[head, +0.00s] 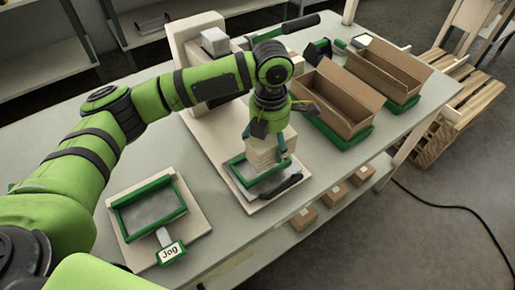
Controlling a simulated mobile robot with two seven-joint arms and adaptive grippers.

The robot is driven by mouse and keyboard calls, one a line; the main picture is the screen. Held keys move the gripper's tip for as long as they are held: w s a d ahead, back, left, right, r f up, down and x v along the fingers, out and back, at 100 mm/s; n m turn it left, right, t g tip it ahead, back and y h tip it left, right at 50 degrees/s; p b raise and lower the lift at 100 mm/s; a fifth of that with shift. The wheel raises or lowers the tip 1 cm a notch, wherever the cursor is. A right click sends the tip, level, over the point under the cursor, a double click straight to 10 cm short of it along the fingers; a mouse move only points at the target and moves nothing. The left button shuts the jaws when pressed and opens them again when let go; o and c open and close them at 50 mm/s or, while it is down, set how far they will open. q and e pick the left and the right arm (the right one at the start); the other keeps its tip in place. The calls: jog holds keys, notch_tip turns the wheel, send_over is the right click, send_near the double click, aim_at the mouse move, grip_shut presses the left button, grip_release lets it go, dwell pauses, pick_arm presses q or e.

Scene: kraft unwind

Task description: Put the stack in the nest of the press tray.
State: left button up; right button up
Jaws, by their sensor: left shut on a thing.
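The stack (262,157), a pale cream block of sheets, is held by my left gripper (267,146). The stack is over the press tray (236,172), a green-rimmed grey tray on the pale base of the press (191,57). The stack's lower end is at or just above the tray floor; I cannot tell whether it touches. The gripper and stack hide the back part of the tray. My right gripper is out of view.
A green-edged jog tray (126,218) with a "Jog" label (170,252) sits empty at the front left. Open cardboard boxes (335,97) stand at right. The press lever (301,22) sticks out behind.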

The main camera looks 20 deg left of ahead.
pick_arm(q)
jog(key=a+f, duration=0.1)
jog(key=a, duration=0.1)
jog(key=shift+w+a+f, duration=0.3)
jog(key=shift+a+f, duration=0.05)
notch_tip(320, 180, down, 3)
jog(key=shift+f+p, duration=0.1)
jog(key=shift+p, duration=0.7)
jog(key=shift+f, duration=0.4)
jog(key=shift+f, duration=0.1)
jog(key=o, duration=1.2)
jog(key=shift+o, duration=0.2)
notch_tip(320, 180, up, 12)
jog(key=b, duration=0.2)
jog(key=shift+b, duration=0.3)
